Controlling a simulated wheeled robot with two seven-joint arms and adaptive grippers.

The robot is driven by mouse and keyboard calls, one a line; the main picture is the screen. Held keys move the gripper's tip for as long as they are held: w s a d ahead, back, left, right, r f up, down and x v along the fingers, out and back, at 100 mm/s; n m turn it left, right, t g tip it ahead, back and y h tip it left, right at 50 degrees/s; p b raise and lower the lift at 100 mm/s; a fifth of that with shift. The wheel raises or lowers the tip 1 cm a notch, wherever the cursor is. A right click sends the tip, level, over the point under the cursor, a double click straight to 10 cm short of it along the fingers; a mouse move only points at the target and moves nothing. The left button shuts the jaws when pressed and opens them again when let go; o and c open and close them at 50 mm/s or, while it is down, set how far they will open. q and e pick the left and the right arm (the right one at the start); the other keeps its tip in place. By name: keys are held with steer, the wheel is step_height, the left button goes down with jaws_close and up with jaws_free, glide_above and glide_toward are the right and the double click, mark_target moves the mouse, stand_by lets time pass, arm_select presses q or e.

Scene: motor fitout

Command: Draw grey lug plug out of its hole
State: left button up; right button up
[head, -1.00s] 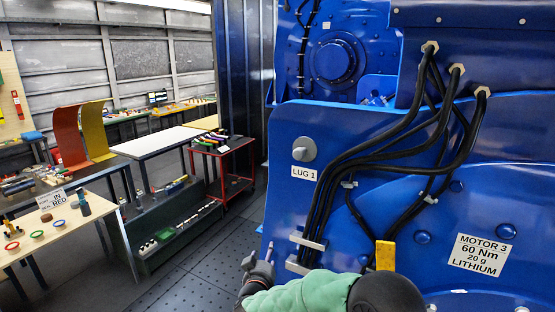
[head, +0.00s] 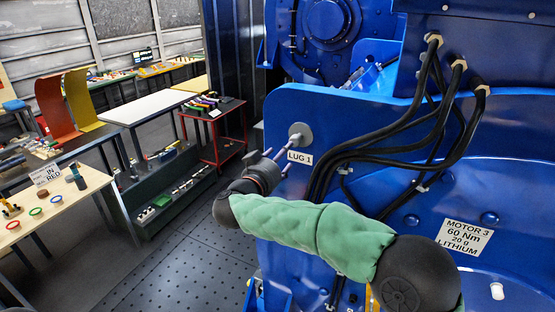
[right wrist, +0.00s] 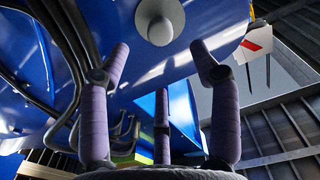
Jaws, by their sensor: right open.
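The grey lug plug (head: 301,134) is a round grey disc with a small knob, seated in the blue motor panel (head: 375,130) just above the white "LUG 1" label (head: 300,157). My right gripper (head: 279,155) is just below and left of the plug, its fingers pointing up towards it. In the right wrist view the plug (right wrist: 160,20) is at the top centre, beyond and between the spread purple fingers (right wrist: 160,55). The right gripper is open and empty, apart from the plug. My left gripper is not in view.
Black cables (head: 437,130) run down the panel right of the plug. The "MOTOR 3" label (head: 465,237) is lower right. A red cart (head: 214,137) and tables (head: 150,106) stand to the left. The floor (head: 175,240) between them and the motor is clear.

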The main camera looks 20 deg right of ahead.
mark_target(295, 141)
steer(key=shift+p+x, duration=0.75)
steer(key=shift+x, duration=4.55)
jaws_close()
steer(key=shift+s+a, duration=0.1)
steer(key=p+v, duration=0.1)
steer(key=v, duration=0.8)
steer(key=shift+s+a, duration=0.3)
